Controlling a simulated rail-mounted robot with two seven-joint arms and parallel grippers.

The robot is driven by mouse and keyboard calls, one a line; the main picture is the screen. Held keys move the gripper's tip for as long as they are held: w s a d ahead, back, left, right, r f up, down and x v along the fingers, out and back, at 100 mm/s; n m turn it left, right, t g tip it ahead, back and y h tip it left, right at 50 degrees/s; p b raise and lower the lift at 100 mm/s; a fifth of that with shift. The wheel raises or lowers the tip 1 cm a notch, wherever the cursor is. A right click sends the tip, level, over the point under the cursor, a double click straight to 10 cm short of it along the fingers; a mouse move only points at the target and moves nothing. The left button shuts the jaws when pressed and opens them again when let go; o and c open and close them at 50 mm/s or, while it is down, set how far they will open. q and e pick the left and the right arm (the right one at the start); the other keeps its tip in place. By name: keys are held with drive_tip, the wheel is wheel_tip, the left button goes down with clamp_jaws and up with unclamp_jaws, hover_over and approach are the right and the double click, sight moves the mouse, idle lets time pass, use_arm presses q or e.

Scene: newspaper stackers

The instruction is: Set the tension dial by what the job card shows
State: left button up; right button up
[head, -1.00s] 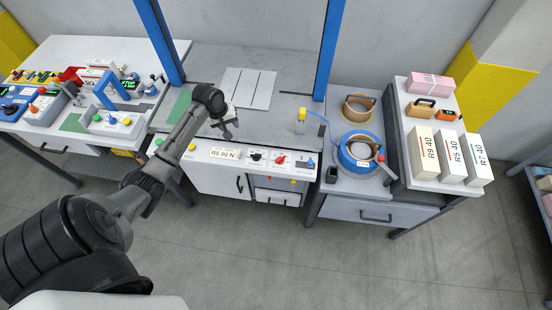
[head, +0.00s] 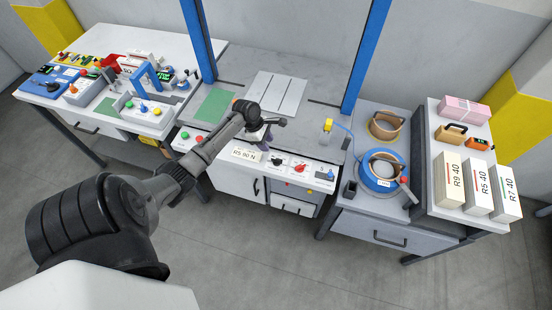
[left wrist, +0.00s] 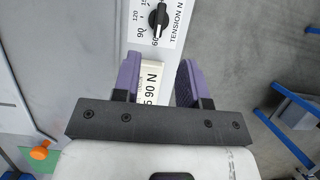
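The tension dial (head: 277,160) is a black knob on the white front panel; it shows large in the left wrist view (left wrist: 158,18), with marks 60, 90, 120 and 150. Its white pointer line appears to point toward 60. The job card (head: 245,154), reading R5 90 N, sits just left of the dial. It also shows in the left wrist view (left wrist: 152,82), between my fingers in the picture. My left gripper (head: 266,138) is above the panel near card and dial. In the left wrist view its purple fingers (left wrist: 158,78) are apart, with nothing held. My right gripper is not seen.
A red knob (head: 300,169) and a blue switch (head: 325,175) sit right of the dial. Blue posts (head: 366,58) rise behind. A strap reel (head: 382,172) stands right. The floor in front is clear.

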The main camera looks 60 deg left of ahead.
sight(276, 159)
use_arm(q)
drive_tip(key=b+x, duration=0.2)
drive_tip(key=x, duration=0.8)
drive_tip(key=shift+f, duration=0.2)
clamp_jaws()
